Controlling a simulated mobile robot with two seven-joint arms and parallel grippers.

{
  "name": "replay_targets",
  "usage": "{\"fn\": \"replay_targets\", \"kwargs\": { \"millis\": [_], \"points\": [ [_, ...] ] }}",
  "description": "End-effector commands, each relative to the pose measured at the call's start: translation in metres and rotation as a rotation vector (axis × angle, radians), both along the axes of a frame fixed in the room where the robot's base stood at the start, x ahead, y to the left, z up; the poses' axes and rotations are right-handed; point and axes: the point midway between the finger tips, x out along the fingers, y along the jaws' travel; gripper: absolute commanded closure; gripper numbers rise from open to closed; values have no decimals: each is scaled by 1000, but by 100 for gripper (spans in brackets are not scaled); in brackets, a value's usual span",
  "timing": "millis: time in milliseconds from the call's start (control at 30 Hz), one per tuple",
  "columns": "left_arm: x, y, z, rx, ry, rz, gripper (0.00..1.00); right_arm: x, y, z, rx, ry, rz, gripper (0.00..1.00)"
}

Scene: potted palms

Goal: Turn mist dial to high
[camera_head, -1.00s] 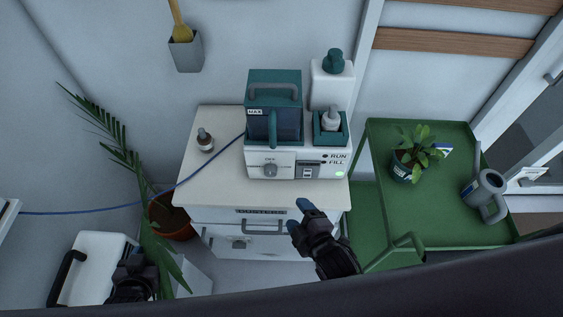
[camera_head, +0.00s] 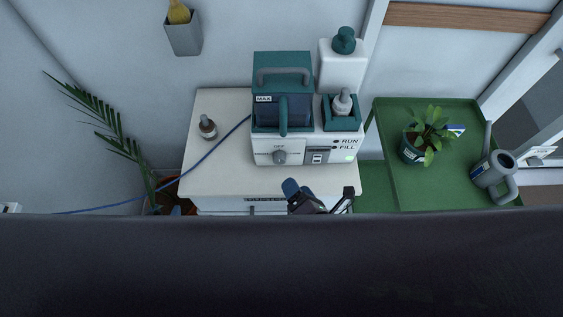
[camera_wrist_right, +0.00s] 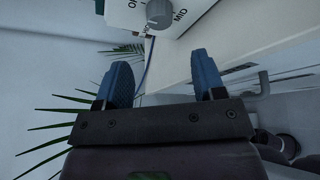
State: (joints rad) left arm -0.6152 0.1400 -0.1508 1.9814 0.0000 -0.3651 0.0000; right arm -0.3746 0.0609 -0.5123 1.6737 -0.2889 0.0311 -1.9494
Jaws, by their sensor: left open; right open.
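The mist dial (camera_head: 279,157) is a grey round knob on the front of the white and teal humidifier (camera_head: 330,146), under an OFF mark. It also shows at the top of the right wrist view (camera_wrist_right: 160,13), beside a MID mark; I cannot tell its exact setting. My right gripper (camera_head: 320,192) is open and empty, in front of the cabinet and below the dial in the head view. Its two blue fingertips (camera_wrist_right: 163,80) are apart in the right wrist view, with the dial beyond them, untouched. My left gripper is not in view.
The humidifier stands on a white cabinet (camera_head: 210,180) with a small dropper bottle (camera_head: 208,128) and a blue cable (camera_head: 215,150). A green cart (camera_head: 400,190) with a potted plant (camera_head: 425,137) and a watering can (camera_head: 493,172) stands right. A palm (camera_head: 115,135) is at left.

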Motion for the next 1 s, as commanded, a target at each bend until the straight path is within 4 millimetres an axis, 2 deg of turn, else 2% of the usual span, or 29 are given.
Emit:
{"fn": "replay_targets", "kwargs": {
  "millis": [300,500,700,1000],
  "points": [
    [5,0,2,1,-10,-3,57,48,22,-11,3,0,0,37],
    [6,0,2,2,-13,-4,57,73,33,-17,2,0,0,37],
    [7,0,1,2,-13,-4,57,85,39,-20,4,2,-1,37],
    [7,0,2,2,-14,-4,57,86,39,-20,3,1,-1,37]
  ]
}}
